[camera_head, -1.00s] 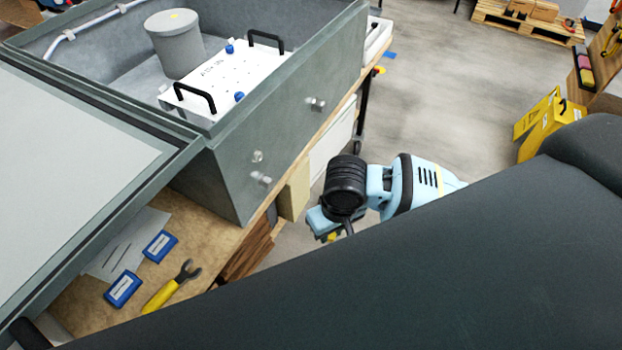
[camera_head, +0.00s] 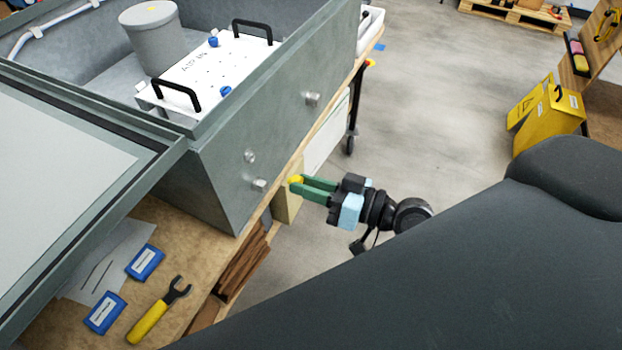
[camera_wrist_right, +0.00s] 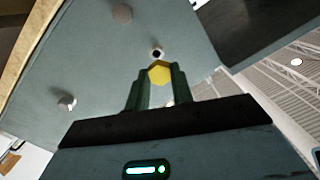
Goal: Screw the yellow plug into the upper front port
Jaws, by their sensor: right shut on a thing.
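The yellow plug (camera_head: 295,180) is held at the fingertips of my right gripper (camera_head: 299,184), whose green fingers are shut on it. In the right wrist view the plug (camera_wrist_right: 159,72) shows as a yellow hexagon between the fingers (camera_wrist_right: 158,88). The grey-green analyser housing (camera_head: 225,165) has several round fittings on its front wall: an upper one (camera_head: 250,156), a lower one (camera_head: 259,184) and one farther along (camera_head: 311,99). In the wrist view a fitting with a dark hole (camera_wrist_right: 157,53) appears just above the plug. The plug looks apart from the wall. My left gripper is not in view.
The housing stands on a wooden bench (camera_head: 190,215) with blue boxes (camera_head: 145,262) and a yellow-handled wrench (camera_head: 158,312). Inside it are a grey canister (camera_head: 152,40) and a white panel with black handles (camera_head: 205,75). Open floor (camera_head: 430,110) lies to the right.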

